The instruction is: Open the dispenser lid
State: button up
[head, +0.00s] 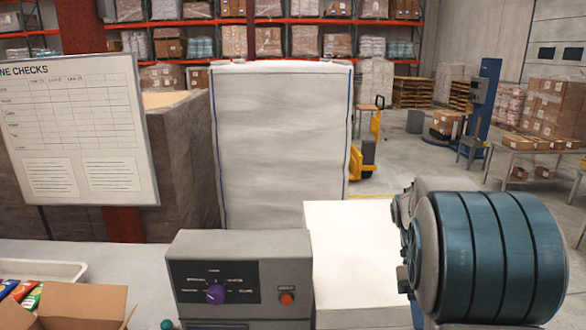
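A grey machine (241,277) with a dark control panel stands at the bottom centre of the head view; it looks like the dispenser. Its panel has a purple knob (215,293) and an orange-red button (287,298). Its lower part is cut off by the frame edge. No lid can be clearly made out, so I cannot tell its state. My gripper is not in view. The large grey and teal banded shape at the lower right appears to be my own arm, and it hides what is behind it.
A white block (352,250) stands right behind the machine. An open cardboard box (85,303) and a pale tray (68,271) with colourful packets are at the lower left. A checks board (75,130) and a tall white-wrapped stack (282,140) stand behind. Open floor shows at the right.

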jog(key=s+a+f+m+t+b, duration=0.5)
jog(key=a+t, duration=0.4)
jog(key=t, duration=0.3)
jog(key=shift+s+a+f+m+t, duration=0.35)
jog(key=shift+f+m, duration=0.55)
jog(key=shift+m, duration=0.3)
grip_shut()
